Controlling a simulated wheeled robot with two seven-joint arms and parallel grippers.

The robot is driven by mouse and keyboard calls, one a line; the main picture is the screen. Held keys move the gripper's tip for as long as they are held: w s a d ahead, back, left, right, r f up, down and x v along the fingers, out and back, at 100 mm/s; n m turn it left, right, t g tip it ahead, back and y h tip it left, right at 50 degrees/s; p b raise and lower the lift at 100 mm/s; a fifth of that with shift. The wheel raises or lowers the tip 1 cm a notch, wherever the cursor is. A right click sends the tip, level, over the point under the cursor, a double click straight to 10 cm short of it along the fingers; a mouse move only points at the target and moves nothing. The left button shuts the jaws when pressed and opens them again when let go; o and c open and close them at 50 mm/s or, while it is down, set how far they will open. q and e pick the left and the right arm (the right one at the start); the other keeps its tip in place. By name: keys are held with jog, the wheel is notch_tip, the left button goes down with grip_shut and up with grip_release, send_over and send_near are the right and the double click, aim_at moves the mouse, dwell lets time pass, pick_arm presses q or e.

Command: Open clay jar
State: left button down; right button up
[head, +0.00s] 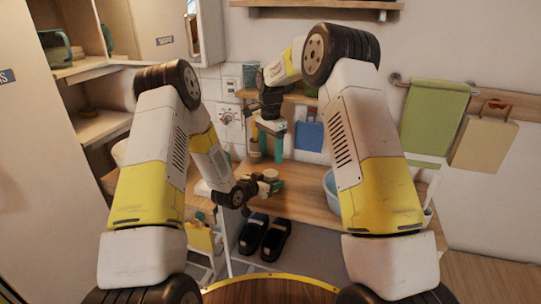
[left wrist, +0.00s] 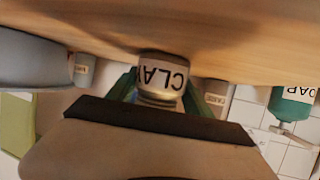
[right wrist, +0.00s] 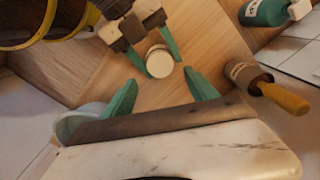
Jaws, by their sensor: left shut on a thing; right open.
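The clay jar is a small white jar (left wrist: 163,75) with a label reading "CLA…", upside down in the left wrist view. It stands on the wooden counter (head: 308,200). My left gripper (head: 268,182) is shut on its side, with a green finger on each side of it. In the right wrist view the jar's pale round top (right wrist: 160,61) faces up, between the left gripper's fingers. My right gripper (right wrist: 162,80) is open and empty. In the head view it hangs above the counter with its teal fingers pointing down, over the jar's area and apart from it.
A blue-grey tub (head: 330,187) stands to the right on the counter. Another small labelled jar (left wrist: 84,70) is close to the tub. Dark slippers (head: 265,238) lie below the counter.

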aim_at(271, 173)
jog(key=m, duration=1.5)
jog(key=shift+m, duration=0.3)
jog(key=shift+f, duration=3.95)
jog(key=shift+c, duration=0.5)
